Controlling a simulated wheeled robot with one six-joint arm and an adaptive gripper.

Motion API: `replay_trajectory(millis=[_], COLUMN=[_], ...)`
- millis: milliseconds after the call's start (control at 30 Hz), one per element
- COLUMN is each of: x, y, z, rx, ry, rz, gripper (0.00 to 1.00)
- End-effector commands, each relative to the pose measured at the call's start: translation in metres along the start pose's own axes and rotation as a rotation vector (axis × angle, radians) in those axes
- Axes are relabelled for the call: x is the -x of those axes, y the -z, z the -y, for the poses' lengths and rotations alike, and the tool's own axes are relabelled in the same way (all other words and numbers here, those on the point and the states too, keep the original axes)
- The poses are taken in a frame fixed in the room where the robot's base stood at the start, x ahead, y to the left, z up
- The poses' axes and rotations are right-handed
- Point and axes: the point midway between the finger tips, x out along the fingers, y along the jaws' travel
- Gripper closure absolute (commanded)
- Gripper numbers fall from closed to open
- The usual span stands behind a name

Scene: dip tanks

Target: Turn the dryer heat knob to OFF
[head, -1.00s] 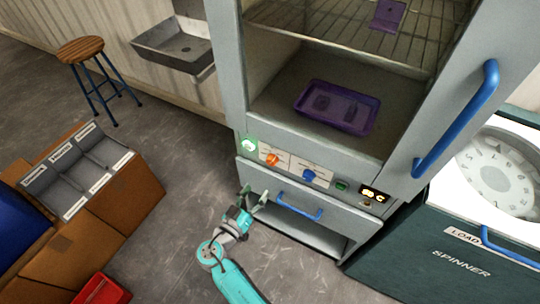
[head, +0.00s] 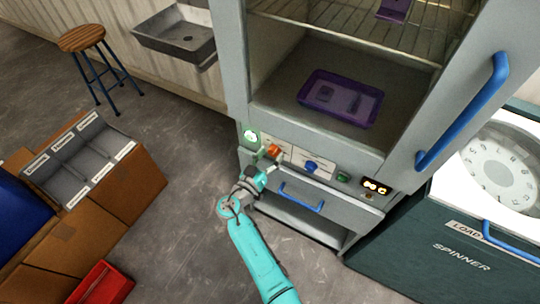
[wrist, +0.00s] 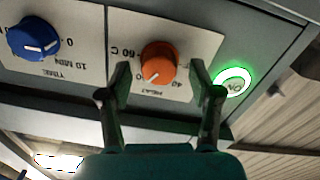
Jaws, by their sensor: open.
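The dryer (head: 300,133) stands in front of me with its control panel below the open chamber. The orange heat knob (wrist: 158,63) sits on a white plate marked HEAT, upside down in the wrist view. Its pale pointer mark points to the lower left there, near a partly covered number. My gripper (wrist: 162,80) is open, with one finger on each side of the knob in that view; I cannot tell whether they touch it. In the head view the orange knob (head: 273,150) shows just beyond my gripper (head: 266,160).
The blue time knob (wrist: 34,38) is beside the heat plate, and a green-lit ON button (wrist: 233,82) is on the other side. A drawer with a blue handle (head: 302,198) lies below. A purple tray (head: 341,97) sits in the chamber. The spinner (head: 455,240) stands right.

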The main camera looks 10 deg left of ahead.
Motion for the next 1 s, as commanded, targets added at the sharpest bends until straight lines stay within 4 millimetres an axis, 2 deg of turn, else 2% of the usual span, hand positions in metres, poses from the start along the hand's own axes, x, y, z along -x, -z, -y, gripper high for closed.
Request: replay_trajectory(millis=[267,300,533,767,1000], x=[-0.002,-0.0019,-0.0018,-0.0018,-0.0017], y=[-0.0004,-0.0003,-0.0003,-0.0003,-0.0005], z=[-0.0001,-0.0001,-0.0002,-0.0001,0.0002], rx=[0.0,0.0,0.0,0.009,0.094], ry=[0.0,0.0,0.0,0.0,-0.001], rz=[0.0,0.0,0.0,0.0,-0.002], gripper=[0.37,0.39,0.97,0.97,0.97])
